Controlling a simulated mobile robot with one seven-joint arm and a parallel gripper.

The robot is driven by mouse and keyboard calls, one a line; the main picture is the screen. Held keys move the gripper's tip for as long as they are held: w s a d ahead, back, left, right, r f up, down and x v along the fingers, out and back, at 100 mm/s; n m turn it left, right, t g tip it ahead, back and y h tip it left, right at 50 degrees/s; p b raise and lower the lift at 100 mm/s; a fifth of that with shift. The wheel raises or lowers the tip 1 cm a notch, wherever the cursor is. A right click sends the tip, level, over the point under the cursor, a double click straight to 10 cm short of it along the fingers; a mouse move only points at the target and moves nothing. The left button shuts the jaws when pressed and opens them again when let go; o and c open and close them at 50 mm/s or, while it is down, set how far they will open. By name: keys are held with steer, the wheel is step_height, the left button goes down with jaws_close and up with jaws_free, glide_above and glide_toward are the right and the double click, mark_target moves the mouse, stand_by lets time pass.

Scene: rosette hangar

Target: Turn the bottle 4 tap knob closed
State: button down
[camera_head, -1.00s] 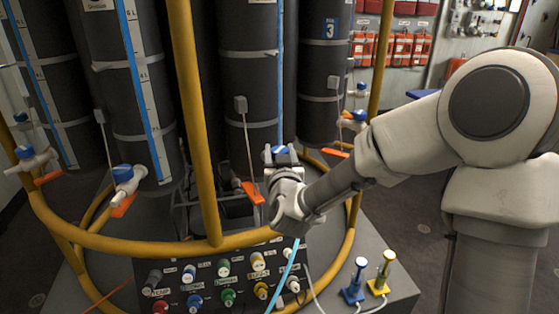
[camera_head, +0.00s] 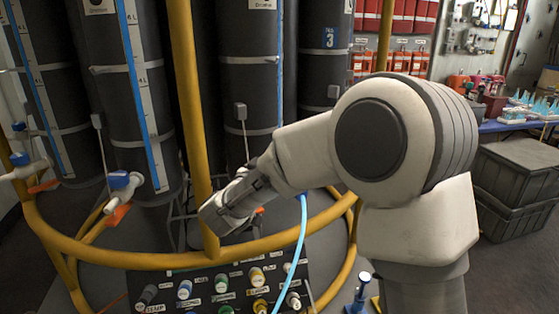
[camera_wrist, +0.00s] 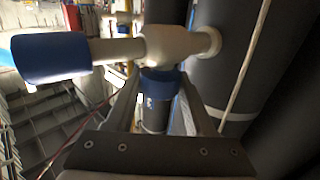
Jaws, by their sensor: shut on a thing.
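In the wrist view a pale tap (camera_wrist: 180,45) sticks out from a dark bottle (camera_wrist: 222,22). A blue cap (camera_wrist: 50,58) is on its free left end, and a blue knob (camera_wrist: 162,84) is on its underside in this picture. My gripper (camera_wrist: 160,90) is shut on the knob, one finger on each side. In the head view my gripper (camera_head: 248,178) is in front of the lower part of the middle dark bottle (camera_head: 249,75). My arm hides the held tap there, and I cannot read this bottle's number.
A yellow rail (camera_head: 130,258) and a yellow post (camera_head: 188,110) stand close to my gripper. A control panel (camera_head: 170,276) with coloured knobs lies below. Another tap (camera_head: 121,181) is on the left bottle. A bottle marked 3 (camera_head: 331,70) is right of the middle one. Grey crates (camera_head: 525,185) stand at right.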

steer(key=shift+m+h, duration=0.3)
steer(key=shift+h, duration=0.1)
steer(key=shift+c, duration=1.3)
jaws_free()
steer(key=p+v, duration=0.1)
steer(key=v, duration=1.6)
steer(key=shift+s+r+p, duration=0.15)
steer(key=shift+p, duration=0.15)
steer(key=shift+a, duration=0.15)
